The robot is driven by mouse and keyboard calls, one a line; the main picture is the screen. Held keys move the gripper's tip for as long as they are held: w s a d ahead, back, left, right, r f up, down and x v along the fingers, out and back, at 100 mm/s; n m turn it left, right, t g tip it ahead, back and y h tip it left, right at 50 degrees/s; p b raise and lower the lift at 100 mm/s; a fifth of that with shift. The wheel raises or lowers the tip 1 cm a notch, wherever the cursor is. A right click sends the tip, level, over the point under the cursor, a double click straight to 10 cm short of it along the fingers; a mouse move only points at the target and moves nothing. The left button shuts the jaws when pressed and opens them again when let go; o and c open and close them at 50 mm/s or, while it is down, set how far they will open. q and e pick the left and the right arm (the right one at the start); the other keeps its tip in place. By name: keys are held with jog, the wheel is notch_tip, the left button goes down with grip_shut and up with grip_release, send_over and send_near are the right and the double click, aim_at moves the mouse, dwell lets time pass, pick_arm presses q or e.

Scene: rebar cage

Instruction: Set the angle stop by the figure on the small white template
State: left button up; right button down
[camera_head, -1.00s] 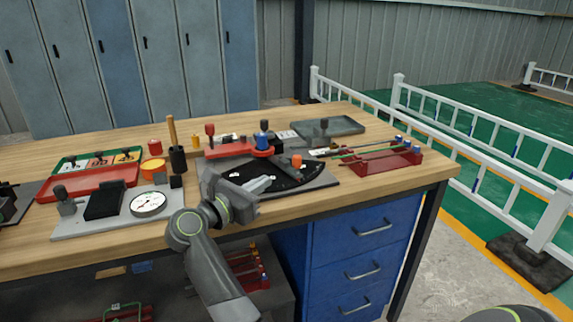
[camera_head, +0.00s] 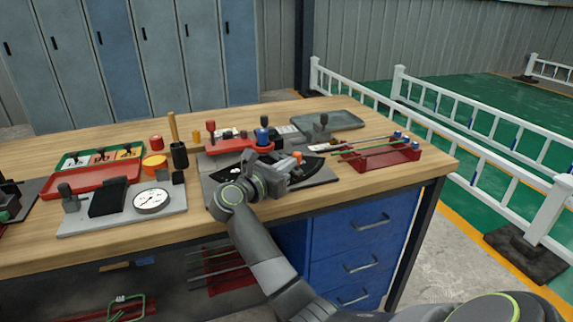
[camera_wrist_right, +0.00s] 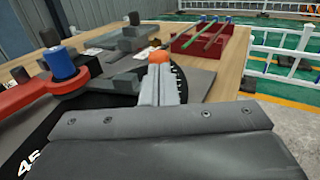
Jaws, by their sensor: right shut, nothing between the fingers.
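The bending device has a dark arc plate (camera_head: 228,174) with white marks on a grey base (camera_head: 326,178); in the right wrist view a white "45" (camera_wrist_right: 28,163) shows on it. An orange knob (camera_head: 297,157), apparently the angle stop, stands at its right part and shows in the wrist view (camera_wrist_right: 159,57). My right gripper (camera_head: 290,164) is shut and empty, its fingertips (camera_wrist_right: 161,76) just in front of the knob; I cannot tell whether they touch. Small white cards (camera_head: 288,130) lie behind; their figures are unreadable, and I cannot tell which is the template. My left gripper is not in view.
A red lever with a blue knob (camera_head: 262,137) stands left of my fingers. A red rack (camera_head: 388,160) with rods is to the right, and a grey tray (camera_head: 335,121) behind.

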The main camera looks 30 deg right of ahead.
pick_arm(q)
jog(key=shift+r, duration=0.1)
pick_arm(e)
jog(key=shift+d, duration=0.1)
